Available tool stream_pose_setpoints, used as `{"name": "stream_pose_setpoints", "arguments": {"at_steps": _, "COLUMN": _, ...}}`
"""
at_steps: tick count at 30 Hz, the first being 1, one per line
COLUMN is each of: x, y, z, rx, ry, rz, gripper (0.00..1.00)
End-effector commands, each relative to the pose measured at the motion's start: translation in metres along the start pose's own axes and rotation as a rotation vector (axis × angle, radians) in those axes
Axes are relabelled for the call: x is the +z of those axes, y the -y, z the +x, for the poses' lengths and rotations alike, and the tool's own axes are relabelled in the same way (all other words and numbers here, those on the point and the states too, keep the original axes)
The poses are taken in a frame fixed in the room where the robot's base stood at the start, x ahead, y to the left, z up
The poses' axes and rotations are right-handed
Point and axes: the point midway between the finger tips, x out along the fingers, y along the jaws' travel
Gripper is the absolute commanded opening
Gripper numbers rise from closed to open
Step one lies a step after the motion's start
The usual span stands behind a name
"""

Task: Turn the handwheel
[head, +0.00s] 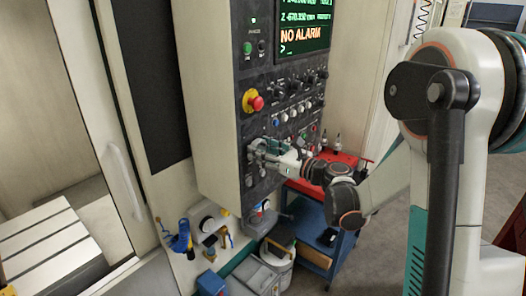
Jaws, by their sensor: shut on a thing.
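The handwheel (252,152) is on the lower part of the dark control panel (232,110), at its left side. It is small and largely covered by my gripper. My gripper (262,151) reaches in from the right and is shut on the handwheel. The fingers are against the panel face. The exact turn of the wheel is too small to make out.
A red and yellow stop button (254,102) sits above the handwheel, with rows of knobs to its right. A screen (303,28) reads NO ALARM. A blue cart (312,232) with a red top stands below my arm. A bin (277,258) stands on the floor.

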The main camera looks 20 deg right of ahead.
Motion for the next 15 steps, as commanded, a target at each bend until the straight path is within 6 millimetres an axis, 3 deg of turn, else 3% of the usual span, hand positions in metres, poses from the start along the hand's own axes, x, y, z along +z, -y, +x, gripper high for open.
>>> {"name": "stream_pose_setpoints", "arguments": {"at_steps": 15, "x": -0.0018, "y": 0.0001, "z": 0.0002, "rx": 0.0, "ry": 0.0, "rz": -0.396, "gripper": 0.25}}
